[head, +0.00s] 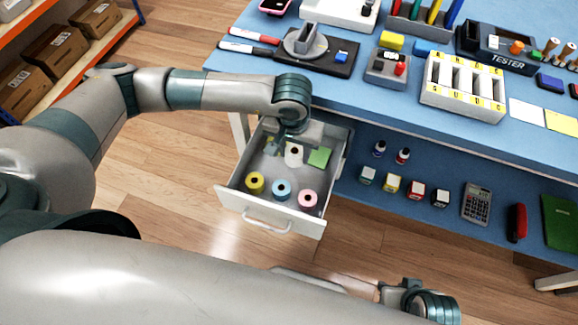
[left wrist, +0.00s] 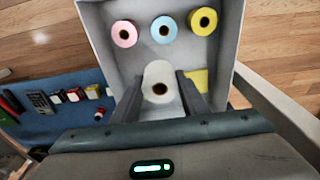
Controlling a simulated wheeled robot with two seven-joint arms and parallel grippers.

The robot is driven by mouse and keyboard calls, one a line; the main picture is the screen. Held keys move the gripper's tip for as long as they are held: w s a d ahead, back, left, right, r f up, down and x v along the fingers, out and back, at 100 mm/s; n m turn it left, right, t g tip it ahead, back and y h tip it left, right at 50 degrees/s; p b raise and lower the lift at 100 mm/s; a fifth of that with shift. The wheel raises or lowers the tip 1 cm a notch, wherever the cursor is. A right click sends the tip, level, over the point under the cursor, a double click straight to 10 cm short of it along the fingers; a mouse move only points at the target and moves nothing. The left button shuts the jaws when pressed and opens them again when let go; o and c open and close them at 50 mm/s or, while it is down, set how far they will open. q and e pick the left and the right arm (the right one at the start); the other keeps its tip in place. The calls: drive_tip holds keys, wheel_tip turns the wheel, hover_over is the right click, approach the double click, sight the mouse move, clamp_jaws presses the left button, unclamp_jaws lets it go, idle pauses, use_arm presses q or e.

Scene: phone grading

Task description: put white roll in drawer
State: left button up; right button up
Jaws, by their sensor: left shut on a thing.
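The white roll (head: 294,158) is inside the open drawer (head: 229,197), toward its back. It also shows in the left wrist view (left wrist: 158,72), between the two fingers. My left gripper (head: 287,148) reaches down into the drawer and is shut on the white roll. I cannot tell whether the roll touches the drawer floor. The drawer's back part is partly hidden by my arm. My right gripper (head: 402,294) is at the lower right, away from the drawer; its fingers are not clear.
Yellow (head: 255,182), blue (head: 281,189) and pink (head: 308,198) rolls stand along the drawer's front. A green pad (head: 319,158) lies at its right. The blue table (head: 375,110) edge is above the drawer's back. A lower shelf with bottles and a calculator (head: 476,203) is at the right.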

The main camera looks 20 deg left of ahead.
use_arm(q)
drive_tip(key=shift+w+a, duration=0.3)
drive_tip(key=shift+a, duration=0.2)
drive_tip(key=shift+w+a, duration=0.25)
drive_tip(key=shift+a, duration=0.2)
hover_over(289, 174)
drive_tip(key=f, duration=0.7)
drive_tip(key=shift+s+f, duration=0.25)
drive_tip(key=shift+f, duration=0.45)
drive_tip(key=shift+f, duration=0.15)
drive_tip(key=shift+f, duration=1.65)
drive_tip(key=shift+f, duration=0.1)
drive_tip(key=o, duration=1)
drive_tip(key=shift+o, duration=0.2)
